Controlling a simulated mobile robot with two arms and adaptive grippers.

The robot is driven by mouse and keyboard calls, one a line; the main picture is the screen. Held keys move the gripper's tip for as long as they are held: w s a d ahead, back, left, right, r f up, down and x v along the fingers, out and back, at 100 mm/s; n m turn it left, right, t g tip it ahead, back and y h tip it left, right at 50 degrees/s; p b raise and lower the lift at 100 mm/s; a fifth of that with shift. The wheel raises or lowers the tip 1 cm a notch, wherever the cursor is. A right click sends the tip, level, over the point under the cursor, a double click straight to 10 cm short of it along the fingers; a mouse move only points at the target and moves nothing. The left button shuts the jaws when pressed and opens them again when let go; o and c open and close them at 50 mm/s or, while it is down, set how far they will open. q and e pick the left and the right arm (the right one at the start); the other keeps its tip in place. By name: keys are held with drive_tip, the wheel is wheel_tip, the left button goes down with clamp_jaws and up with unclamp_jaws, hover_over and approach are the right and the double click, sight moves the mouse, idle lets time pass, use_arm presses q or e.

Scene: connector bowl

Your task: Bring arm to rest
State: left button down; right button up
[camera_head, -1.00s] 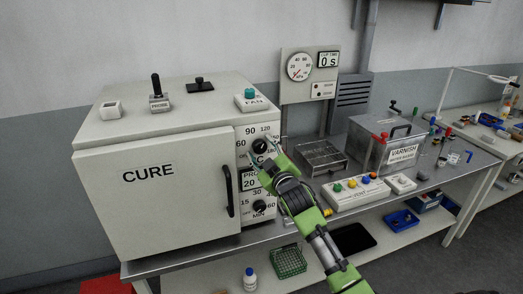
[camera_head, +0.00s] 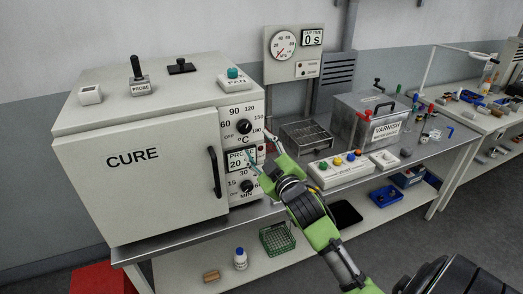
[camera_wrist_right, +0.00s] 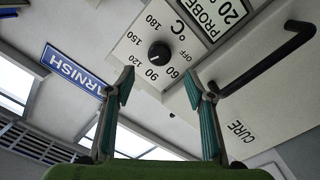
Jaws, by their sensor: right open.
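My right gripper (camera_head: 260,150) is open and empty, in front of the control panel of the white CURE oven (camera_head: 140,185). In the right wrist view its two fingers (camera_wrist_right: 160,82) are spread apart, with nothing between them. The black temperature knob (camera_head: 244,127) is clear of the fingers in the head view. In the wrist view the knob (camera_wrist_right: 159,54) shows beyond the fingertips, apart from them. The lower MIN knob (camera_head: 247,187) is close to the gripper in the head view. My left gripper is not in view.
The oven door with its black handle (camera_head: 215,172) is shut. Right of my arm are a wire basket (camera_head: 306,136), a box with coloured buttons (camera_head: 340,169) and the metal VARNISH tank (camera_head: 365,120). A gauge panel (camera_head: 293,52) stands behind. Floor space is free at right.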

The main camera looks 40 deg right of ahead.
drive_tip(key=shift+v, duration=0.8)
